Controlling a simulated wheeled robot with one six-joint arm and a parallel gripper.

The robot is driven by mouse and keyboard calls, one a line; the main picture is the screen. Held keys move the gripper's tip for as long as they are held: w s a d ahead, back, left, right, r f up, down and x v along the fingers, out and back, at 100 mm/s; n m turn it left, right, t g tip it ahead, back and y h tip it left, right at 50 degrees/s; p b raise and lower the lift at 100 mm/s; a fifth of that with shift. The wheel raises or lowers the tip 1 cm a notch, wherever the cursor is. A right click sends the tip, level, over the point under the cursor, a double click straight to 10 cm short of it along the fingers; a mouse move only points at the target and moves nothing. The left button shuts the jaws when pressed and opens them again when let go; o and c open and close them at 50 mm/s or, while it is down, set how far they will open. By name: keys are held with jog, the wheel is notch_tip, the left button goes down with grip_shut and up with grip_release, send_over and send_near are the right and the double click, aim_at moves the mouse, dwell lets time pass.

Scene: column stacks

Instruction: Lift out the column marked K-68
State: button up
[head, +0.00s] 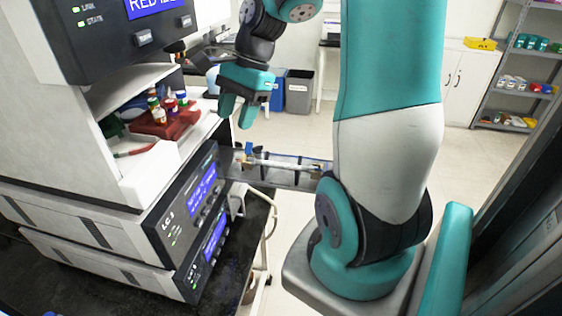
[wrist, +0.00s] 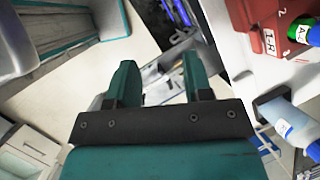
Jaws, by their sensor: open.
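My gripper (head: 238,108) hangs above and slightly left of an open dark tray (head: 297,184) at the right side of the instrument stack. Its two teal fingers are apart, with nothing between them; they also show in the wrist view (wrist: 160,84). A slim silver column (head: 282,164) lies along the tray, with a blue piece at its left end and brass-coloured fittings. No marking K-68 can be read on it. In the wrist view the grey tray area (wrist: 178,60) shows beyond and between the fingers, and part of it is hidden by them.
The instrument stack (head: 165,232) marked LC 3 stands at left. A red rack (head: 168,122) with several capped vials sits on its shelf, near the gripper; it also shows in the wrist view (wrist: 262,22). Bins (head: 298,92) and open floor lie behind. My arm blocks the right middle.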

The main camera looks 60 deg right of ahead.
jog(key=s+d+f+m+t, duration=0.1)
jog(key=s+d+m, duration=0.2)
jog(key=d+m, duration=0.7)
jog(key=m, duration=0.4)
send_near(282, 166)
jog(key=shift+t, duration=0.3)
jog(key=shift+w+p+x, duration=0.2)
jog(key=shift+p+x, duration=0.95)
jog(key=shift+x, duration=1.05)
jog(key=shift+w+p+x, duration=0.2)
jog(key=shift+p+x, duration=0.9)
jog(key=shift+x, duration=1.1)
jog(key=shift+d, duration=0.15)
grip_shut()
